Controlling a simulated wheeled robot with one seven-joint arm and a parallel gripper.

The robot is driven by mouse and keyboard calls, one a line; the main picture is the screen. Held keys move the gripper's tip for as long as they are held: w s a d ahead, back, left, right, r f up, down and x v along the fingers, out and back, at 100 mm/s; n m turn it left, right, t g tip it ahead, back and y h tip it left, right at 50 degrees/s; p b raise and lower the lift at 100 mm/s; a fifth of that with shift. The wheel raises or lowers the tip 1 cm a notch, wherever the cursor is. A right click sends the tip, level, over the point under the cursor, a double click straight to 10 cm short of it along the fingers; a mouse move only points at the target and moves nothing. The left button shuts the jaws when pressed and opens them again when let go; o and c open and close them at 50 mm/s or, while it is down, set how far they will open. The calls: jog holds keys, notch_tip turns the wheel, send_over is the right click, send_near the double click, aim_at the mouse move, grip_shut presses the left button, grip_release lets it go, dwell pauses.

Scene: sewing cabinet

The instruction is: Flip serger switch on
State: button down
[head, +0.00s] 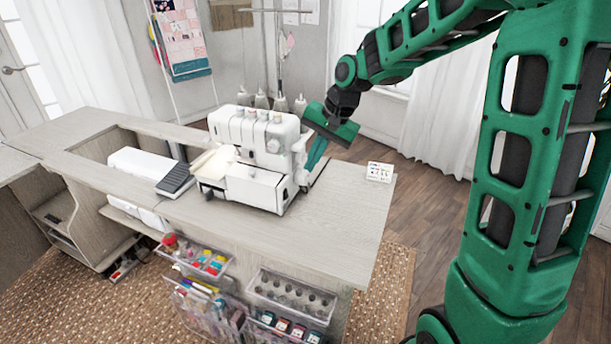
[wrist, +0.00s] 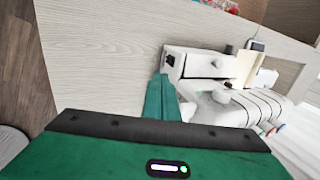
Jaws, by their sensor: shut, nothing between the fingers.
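The white serger (head: 258,160) stands on the cabinet top, with several thread cones behind it. In the wrist view the serger (wrist: 206,66) lies to the right. A small dark patch, apparently the switch (wrist: 171,60), shows near the corner of its side face; whether it is on or off is too small to tell. In the head view that side is hidden. My gripper (head: 309,168) is shut and empty, pointing down at the serger's right side. In the wrist view the tips of my gripper (wrist: 160,77) are close to the dark patch; I cannot tell if they touch.
The wooden cabinet top (head: 335,215) is clear right of the serger, except for a small white card (head: 380,171). A white machine (head: 140,165) sits in the recess at left, by a dark pedal-like item (head: 175,180). Clear bins (head: 290,297) hang on the front.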

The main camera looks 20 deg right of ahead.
jog(key=shift+v, duration=0.9)
jog(key=shift+w+a, duration=0.1)
jog(key=shift+a, duration=0.05)
